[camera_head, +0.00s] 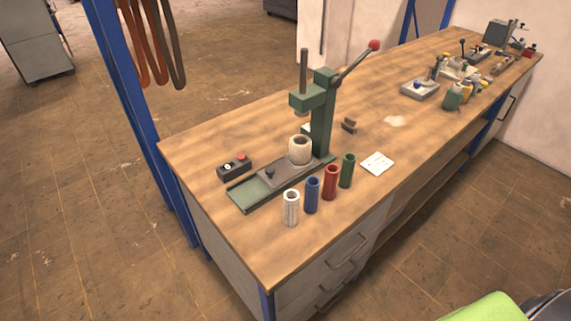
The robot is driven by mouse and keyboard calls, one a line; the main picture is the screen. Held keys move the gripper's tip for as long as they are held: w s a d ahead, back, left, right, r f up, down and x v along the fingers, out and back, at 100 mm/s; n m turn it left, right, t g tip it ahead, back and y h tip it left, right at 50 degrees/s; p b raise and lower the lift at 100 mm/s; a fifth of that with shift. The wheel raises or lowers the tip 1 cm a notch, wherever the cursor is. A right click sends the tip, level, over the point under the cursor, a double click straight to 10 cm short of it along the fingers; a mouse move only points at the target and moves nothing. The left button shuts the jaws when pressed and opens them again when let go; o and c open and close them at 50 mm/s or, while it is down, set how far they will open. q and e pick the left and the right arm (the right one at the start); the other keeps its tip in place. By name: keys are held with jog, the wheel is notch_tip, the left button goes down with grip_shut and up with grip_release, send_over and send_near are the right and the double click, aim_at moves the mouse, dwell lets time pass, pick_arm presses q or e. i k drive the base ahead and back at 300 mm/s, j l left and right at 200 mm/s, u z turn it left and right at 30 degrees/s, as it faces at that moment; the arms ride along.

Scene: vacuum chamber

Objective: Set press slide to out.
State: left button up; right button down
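A green hand press (322,115) stands on the wooden bench, with a raised lever ending in a red knob (374,46). Its grey slide (272,177) with a small dark knob (270,173) lies on the green base track (247,196). The slide sits toward the column, and the track's front-left end is bare. A cream, hollow cylinder (300,152) stands on the slide's column side, below the press head (306,99). Neither gripper is in view.
A control box (235,167) with a red button is left of the track. White (291,208), blue (312,195), red (330,183) and green (347,171) cylinders line its right side. A paper (377,163) lies farther right. The bench corner front-left is clear.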

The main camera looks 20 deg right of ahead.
aim_at(280, 173)
jog(key=k+j, duration=0.1)
jog(key=j, duration=0.75)
jog(key=k+j, duration=0.15)
jog(key=j, duration=0.25)
jog(key=j+z, duration=0.1)
jog(key=j, duration=0.3)
jog(key=i+l, duration=0.25)
jog(key=i, duration=0.15)
